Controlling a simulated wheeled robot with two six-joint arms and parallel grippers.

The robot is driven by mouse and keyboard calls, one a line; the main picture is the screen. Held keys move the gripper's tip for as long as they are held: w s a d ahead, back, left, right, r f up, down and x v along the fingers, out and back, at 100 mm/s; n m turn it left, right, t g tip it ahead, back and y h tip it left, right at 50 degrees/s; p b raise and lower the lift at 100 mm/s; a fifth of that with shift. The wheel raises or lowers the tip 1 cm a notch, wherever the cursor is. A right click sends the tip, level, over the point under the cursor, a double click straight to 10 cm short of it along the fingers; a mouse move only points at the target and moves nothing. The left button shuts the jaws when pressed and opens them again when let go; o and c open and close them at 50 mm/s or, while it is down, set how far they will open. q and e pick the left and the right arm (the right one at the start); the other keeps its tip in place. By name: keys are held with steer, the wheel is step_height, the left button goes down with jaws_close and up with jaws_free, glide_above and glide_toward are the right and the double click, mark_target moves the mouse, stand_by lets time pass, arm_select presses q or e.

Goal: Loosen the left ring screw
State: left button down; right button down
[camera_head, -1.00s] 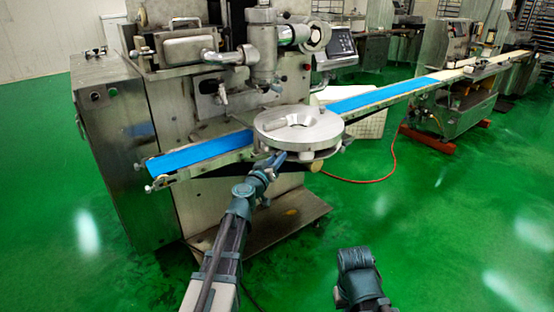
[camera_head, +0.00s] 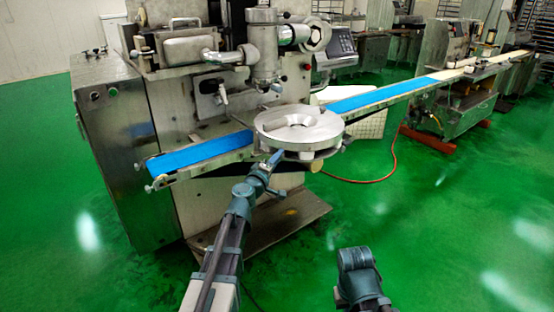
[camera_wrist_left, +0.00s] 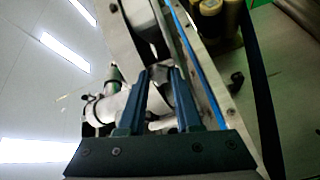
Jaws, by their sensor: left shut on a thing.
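The round steel ring (camera_head: 330,135) with a central opening sits level on the front of the encrusting machine, beside the blue belt. My left gripper (camera_head: 278,156) reaches up to the ring's near left edge, just below its rim. Its fingers are shut on a small part there, which I take to be the left ring screw; the fingers hide it in the head view. In the left wrist view the two blue-grey fingers (camera_wrist_left: 160,76) point at bright metal parts, with a narrow gap between them. The right arm shows at the bottom of the head view, but its gripper cannot be made out.
The blue conveyor belt (camera_head: 200,153) runs behind the ring from lower left to upper right. The steel machine body (camera_head: 125,160) stands at the left. A red hose (camera_head: 385,170) lies on the green floor at right. The floor in front is clear.

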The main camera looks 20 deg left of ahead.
arm_select(q)
steer(key=n, duration=2.4)
steer(key=shift+s+f+n, duration=0.1)
steer(key=shift+n, duration=0.6)
steer(key=c, duration=0.6)
jaws_free()
